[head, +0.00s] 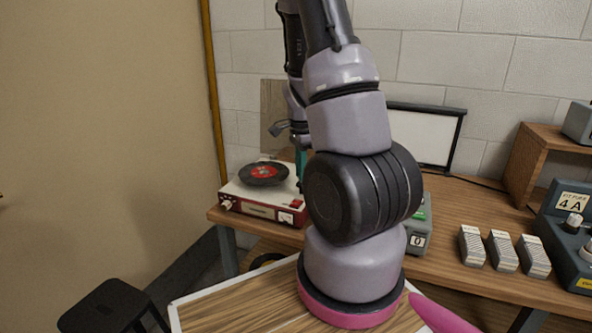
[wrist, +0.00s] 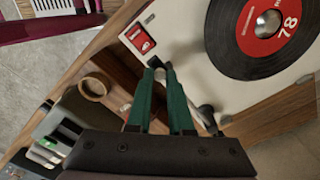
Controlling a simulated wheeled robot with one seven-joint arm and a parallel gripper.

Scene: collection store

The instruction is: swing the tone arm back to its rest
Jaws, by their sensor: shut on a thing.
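The record player (head: 247,207) is red with a pale top and stands at the left end of the wooden bench. A black record (head: 264,174) with a red label lies on it; the wrist view shows the record (wrist: 250,62) at upper right. My gripper (wrist: 160,66) has green fingers, shut on the slim tone arm (wrist: 190,98) over the pale deck. The tone arm appears to lie beside the record, clear of its edge. Its rest cannot be made out clearly. In the head view my gripper (head: 301,168) is partly hidden behind my arm.
A red switch panel (wrist: 139,38) sits at the deck corner. A grey box with a green top (head: 418,228) and a round wooden item (wrist: 95,88) are nearby. Several ribbed grey blocks (head: 503,251) and a larger control box (head: 570,225) stand on the right.

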